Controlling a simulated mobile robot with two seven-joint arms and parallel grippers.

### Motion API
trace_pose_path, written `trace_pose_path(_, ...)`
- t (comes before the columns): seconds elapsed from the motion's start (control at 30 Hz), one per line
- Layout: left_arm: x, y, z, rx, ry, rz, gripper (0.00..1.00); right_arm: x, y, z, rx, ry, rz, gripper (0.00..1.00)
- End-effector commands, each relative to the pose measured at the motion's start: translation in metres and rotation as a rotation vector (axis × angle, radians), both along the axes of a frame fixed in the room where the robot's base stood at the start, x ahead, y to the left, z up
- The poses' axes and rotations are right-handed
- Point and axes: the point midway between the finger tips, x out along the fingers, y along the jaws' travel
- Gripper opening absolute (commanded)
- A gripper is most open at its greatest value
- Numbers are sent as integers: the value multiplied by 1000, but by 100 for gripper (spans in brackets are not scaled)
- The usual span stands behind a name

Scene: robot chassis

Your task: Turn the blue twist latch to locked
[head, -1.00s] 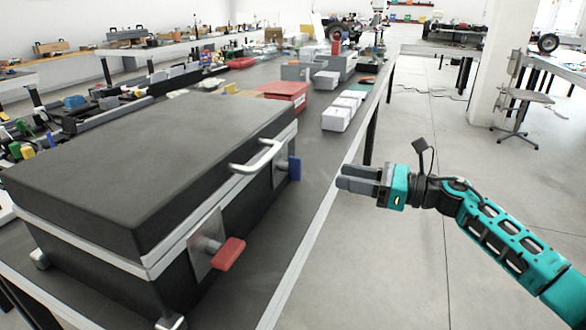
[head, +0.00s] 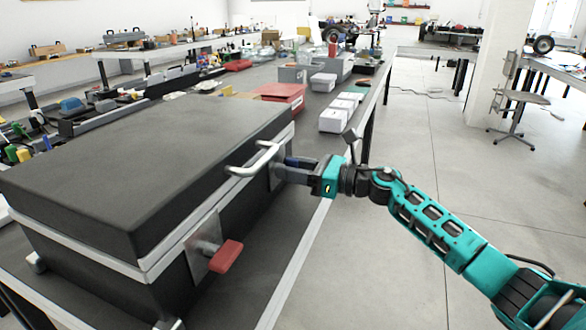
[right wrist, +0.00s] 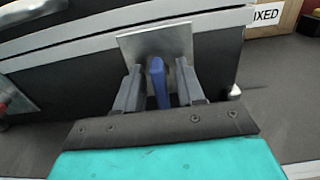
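The blue twist latch (right wrist: 158,82) sits on a metal plate on the front of the black case (head: 130,170). In the right wrist view its handle stands roughly upright. My right gripper (right wrist: 160,85) is open, with one finger on each side of the blue handle and narrow gaps showing. In the head view my right gripper (head: 286,169) reaches in from the right at the case front and hides most of the blue latch. The red twist latch (head: 227,256) is on the same face, nearer. My left gripper is not in view.
A silver carry handle (head: 256,160) juts out from the case just left of my right gripper. White boxes (head: 334,120) and a red bin (head: 282,95) stand farther back on the table. Open floor lies to the right of the table edge.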

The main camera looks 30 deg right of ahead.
Motion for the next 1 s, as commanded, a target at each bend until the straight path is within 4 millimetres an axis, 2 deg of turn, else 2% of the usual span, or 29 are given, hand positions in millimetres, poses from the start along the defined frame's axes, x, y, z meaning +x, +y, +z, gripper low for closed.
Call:
trace_pose_path(0.17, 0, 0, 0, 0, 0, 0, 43, 0, 0, 0, 0, 0, 0, 36)
trace_pose_path(0.53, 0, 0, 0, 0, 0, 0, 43, 0, 0, 0, 0, 0, 0, 1)
trace_pose_path(1.0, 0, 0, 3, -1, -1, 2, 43, 0, -1, 1, 36, 32, 1, 0)
